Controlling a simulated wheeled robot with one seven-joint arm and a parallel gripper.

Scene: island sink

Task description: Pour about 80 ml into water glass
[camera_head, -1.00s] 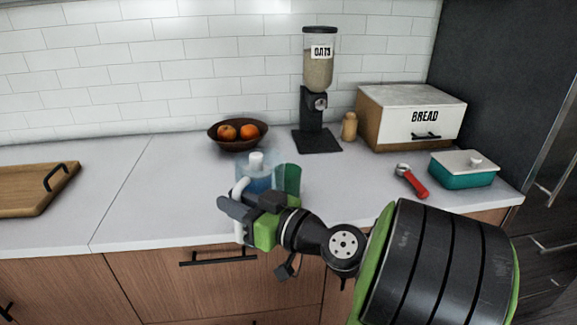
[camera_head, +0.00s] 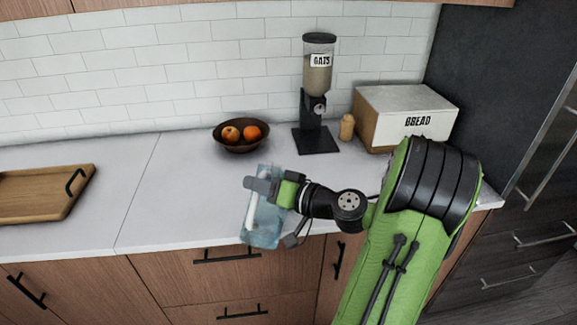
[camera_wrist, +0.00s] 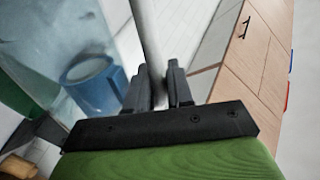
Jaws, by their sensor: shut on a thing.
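My gripper (camera_head: 264,187) is shut on the pale handle of a clear bluish pitcher (camera_head: 265,228). In the head view the pitcher is at the counter's front edge, slightly tilted, partly covered by my gripper. In the wrist view the handle (camera_wrist: 147,38) runs up between my two fingers (camera_wrist: 157,87). The pitcher's clear wall fills the left of that view, with a blue round part (camera_wrist: 95,82) showing in or through it; I cannot tell which. A dark green shape (camera_wrist: 14,103) is at its left edge. I cannot make out a water glass in the head view now.
A wooden tray (camera_head: 40,197) lies on the left counter. A fruit bowl (camera_head: 241,148), oats dispenser (camera_head: 317,95), small wooden shaker (camera_head: 347,127) and bread box (camera_head: 405,132) stand along the back. The counter left of the pitcher is clear.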

